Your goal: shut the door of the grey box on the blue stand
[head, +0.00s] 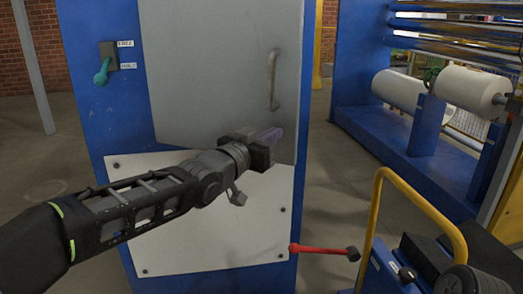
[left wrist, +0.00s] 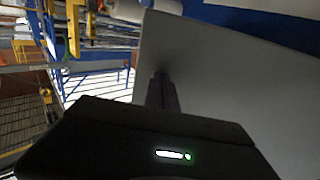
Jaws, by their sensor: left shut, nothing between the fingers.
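The grey box's door (head: 205,65) fills the upper front of the blue stand (head: 85,85). An upright metal handle (head: 272,80) is near its right edge. The door's right side covers the stand's blue edge there and looks slightly ajar; the gap itself is hidden. My left gripper (head: 268,137) is shut and empty at the door's lower right corner, below the handle. In the left wrist view the dark closed fingertips (left wrist: 162,92) lie over the grey door panel (left wrist: 235,85), close to its edge. I cannot tell whether they touch it. My right gripper is not in view.
A teal switch lever (head: 102,72) is on the stand's left. A white panel (head: 210,225) covers its lower front. A red-handled lever (head: 322,250) and yellow rail (head: 425,205) are at lower right. White film rollers (head: 472,90) stand behind. Floor is open between.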

